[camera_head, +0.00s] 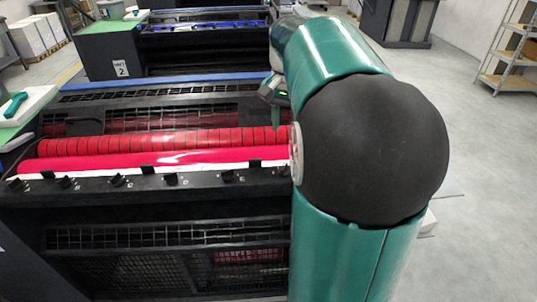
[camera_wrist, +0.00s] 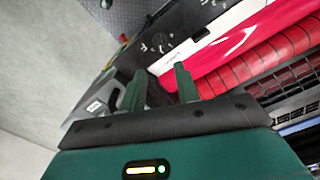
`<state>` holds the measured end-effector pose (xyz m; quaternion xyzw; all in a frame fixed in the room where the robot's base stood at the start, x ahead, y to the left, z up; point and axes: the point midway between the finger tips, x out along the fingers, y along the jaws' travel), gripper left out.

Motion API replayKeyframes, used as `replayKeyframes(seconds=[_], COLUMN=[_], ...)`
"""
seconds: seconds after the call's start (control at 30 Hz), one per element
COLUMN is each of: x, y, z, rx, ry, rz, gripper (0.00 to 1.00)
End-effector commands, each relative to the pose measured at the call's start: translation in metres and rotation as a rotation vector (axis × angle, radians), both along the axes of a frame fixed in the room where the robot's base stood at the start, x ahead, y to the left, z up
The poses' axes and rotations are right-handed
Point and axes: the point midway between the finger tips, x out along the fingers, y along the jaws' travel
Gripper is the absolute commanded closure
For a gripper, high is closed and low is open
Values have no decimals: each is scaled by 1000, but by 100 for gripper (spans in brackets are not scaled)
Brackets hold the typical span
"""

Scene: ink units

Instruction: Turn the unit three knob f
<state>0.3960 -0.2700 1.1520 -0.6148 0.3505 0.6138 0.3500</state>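In the head view a row of small black knobs (camera_head: 172,179) runs along the front rail of the nearest unit (camera_head: 165,238), below its red roller. The right end of the row is hidden behind my arm. In the wrist view my gripper (camera_wrist: 159,69) has its two green fingers apart with nothing visible between them. Dark knobs (camera_wrist: 201,35) show beyond the fingers on the unit's rail, apart from them. In the head view my gripper is mostly hidden behind my arm.
A red segmented roller (camera_head: 160,142) lies just behind the knob row. Another unit labelled 2 (camera_head: 121,68) stands behind. A white-topped stand with a green tool (camera_head: 15,105) is at the left. Shelves (camera_head: 510,55) stand at the back right; the grey floor (camera_head: 478,130) there is mostly clear.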

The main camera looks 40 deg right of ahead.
Motion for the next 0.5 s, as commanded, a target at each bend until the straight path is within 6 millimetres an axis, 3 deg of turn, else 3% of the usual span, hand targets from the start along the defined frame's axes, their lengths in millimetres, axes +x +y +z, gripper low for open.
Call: replayKeyframes(seconds=[0.17, 0.5], x=[-2, -2], y=[-2, -1], z=[-19, -85], rx=[2, 4], ry=[4, 3], rz=[-7, -4], gripper=[68, 68])
